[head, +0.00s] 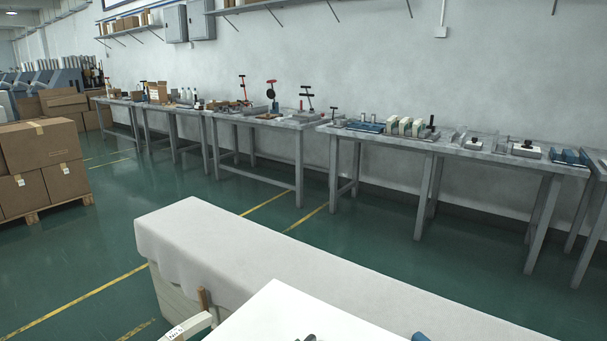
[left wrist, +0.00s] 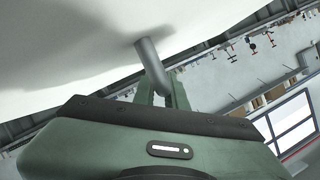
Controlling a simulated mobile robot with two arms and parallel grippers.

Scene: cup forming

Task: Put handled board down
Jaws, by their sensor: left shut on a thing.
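The handled board is a large white panel (left wrist: 80,60) filling the upper left of the left wrist view. A round grey handle (left wrist: 152,62) stands out from it. My left gripper (left wrist: 160,92) is shut on this handle, its green body below. In the head view a white flat panel (head: 285,312) shows at the bottom edge, in front of a table with a white cloth (head: 240,237). It overlaps the near side of this table in the picture. I cannot tell whether they touch. My right gripper is not in view.
The cloth-covered table has a bare top where it shows. Workbenches (head: 460,152) with tools and fixtures line the back wall. Cardboard boxes (head: 42,150) stand on a pallet at the left. The green floor (head: 130,215) between is clear.

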